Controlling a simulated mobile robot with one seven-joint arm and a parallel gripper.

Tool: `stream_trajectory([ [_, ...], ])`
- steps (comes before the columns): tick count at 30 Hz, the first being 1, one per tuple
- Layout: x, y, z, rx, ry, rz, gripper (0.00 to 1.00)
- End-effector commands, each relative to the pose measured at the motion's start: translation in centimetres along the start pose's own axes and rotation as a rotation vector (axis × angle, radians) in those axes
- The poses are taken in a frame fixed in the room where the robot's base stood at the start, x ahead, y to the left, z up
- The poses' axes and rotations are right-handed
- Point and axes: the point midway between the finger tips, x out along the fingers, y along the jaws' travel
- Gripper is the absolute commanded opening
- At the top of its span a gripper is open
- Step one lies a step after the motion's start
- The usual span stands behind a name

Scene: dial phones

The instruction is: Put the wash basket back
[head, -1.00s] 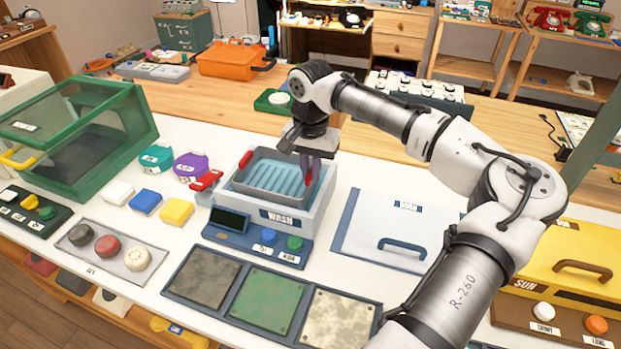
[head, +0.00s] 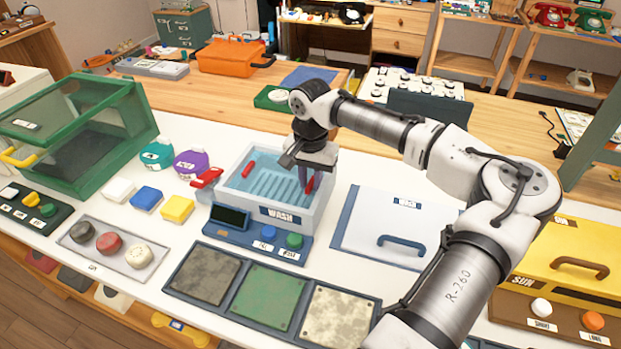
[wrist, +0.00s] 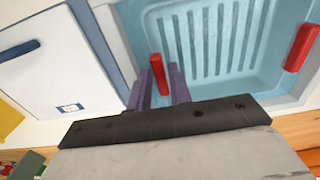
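The wash basket (head: 272,184), with a slotted floor and a red handle at each end, sits low inside the pale wash tub (head: 267,214) marked WASH. Its slotted floor (wrist: 215,40) fills the upper part of the wrist view, with one red handle (wrist: 302,47) at the right. My gripper (head: 309,188) is at the basket's right end, pointing down. In the wrist view its purple fingers (wrist: 160,88) stand on both sides of the near red handle (wrist: 157,72), closed on it.
A white lidded box (head: 385,225) with a blue handle stands right of the tub, and a yellow SUN box (head: 565,255) is farther right. A green glass-sided case (head: 85,135) is at the left. Square plates (head: 268,300) lie in front, and coloured blocks (head: 146,199) lie left.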

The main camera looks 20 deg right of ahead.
Motion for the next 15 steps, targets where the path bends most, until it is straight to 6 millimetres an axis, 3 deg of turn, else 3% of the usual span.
stream_trajectory([
  [7, -1.6, 0.0, -0.1, 0.001, 0.003, -0.001, 0.20],
  [15, -7.4, -0.1, -0.1, 0.000, 0.002, -0.001, 0.20],
])
